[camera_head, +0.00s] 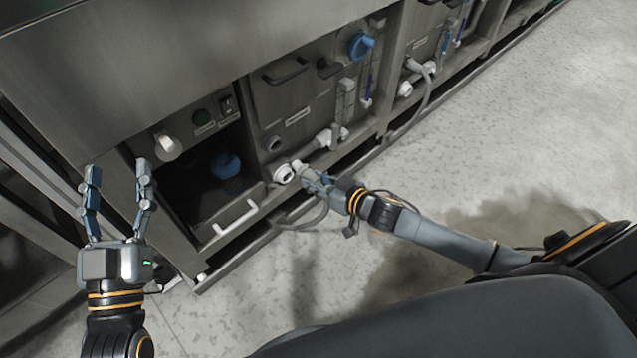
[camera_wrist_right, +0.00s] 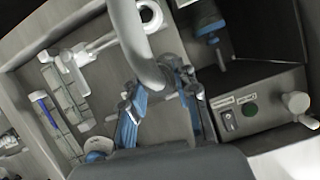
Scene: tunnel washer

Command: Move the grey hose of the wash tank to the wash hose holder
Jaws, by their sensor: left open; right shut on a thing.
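The grey hose (camera_head: 303,222) hangs in a loop at the front of the machine; it also shows thick in the right wrist view (camera_wrist_right: 132,35). My right gripper (camera_head: 318,182) is shut on the hose near its upper end; its fingers (camera_wrist_right: 162,95) lie on both sides of it in the wrist view. A white round fitting (camera_head: 284,174) is close beside the held hose; it shows in the wrist view (camera_wrist_right: 150,15). Another white fitting (camera_head: 330,137) sits further right. I cannot tell which one is the hose holder. My left gripper (camera_head: 118,173) is open and empty, left of the panel.
An open dark compartment with a blue valve (camera_head: 226,165) lies between the grippers. A second hose (camera_head: 427,98) hangs at the neighbouring unit. The floor (camera_head: 510,130) to the right is clear.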

